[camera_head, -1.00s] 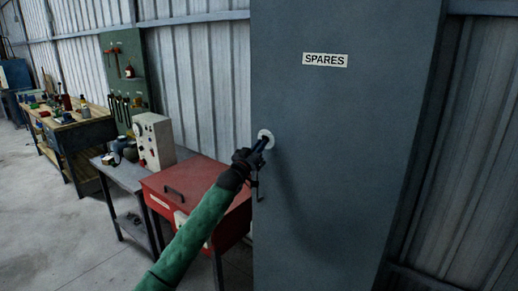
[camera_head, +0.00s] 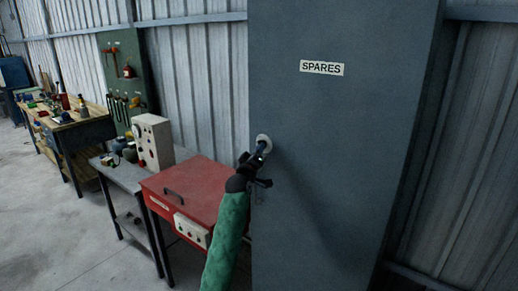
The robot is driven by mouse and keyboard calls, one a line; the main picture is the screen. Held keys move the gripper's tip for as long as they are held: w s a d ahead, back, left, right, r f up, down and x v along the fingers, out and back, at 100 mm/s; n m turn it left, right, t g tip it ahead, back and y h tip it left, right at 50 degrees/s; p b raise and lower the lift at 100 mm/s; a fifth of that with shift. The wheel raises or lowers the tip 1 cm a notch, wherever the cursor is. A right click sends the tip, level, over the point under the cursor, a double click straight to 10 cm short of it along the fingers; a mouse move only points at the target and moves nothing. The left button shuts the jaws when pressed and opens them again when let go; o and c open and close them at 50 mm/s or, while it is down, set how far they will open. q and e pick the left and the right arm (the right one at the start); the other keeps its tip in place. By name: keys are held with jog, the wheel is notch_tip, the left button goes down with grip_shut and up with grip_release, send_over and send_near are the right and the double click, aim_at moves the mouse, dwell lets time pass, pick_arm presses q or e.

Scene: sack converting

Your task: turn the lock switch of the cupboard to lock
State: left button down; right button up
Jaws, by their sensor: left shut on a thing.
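The grey cupboard (camera_head: 345,150) stands upright with its door closed and a white SPARES label (camera_head: 321,68) near the top. The lock switch (camera_head: 264,140) is on a round pale plate at the door's left edge. My left gripper (camera_head: 258,156) is at the switch, its fingers shut on it. The fingers cover most of the switch, so its exact turn angle is hard to read. My left arm in a green sleeve comes up from below. My right gripper is not in view.
A red box (camera_head: 190,185) with a handle stands just left of the cupboard, close to my left arm. A grey table (camera_head: 125,175) holds a pale instrument box (camera_head: 152,140). A wooden workbench (camera_head: 60,125) is farther left. Open floor lies at lower left.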

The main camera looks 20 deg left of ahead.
pick_arm(q)
jog(key=shift+r+n, duration=0.2)
jog(key=shift+n, duration=0.1)
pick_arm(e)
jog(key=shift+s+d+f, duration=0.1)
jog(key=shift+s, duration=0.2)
pick_arm(q)
jog(key=shift+a, duration=0.1)
jog(key=c, duration=1.5)
grip_release()
jog(key=shift+f, duration=0.15)
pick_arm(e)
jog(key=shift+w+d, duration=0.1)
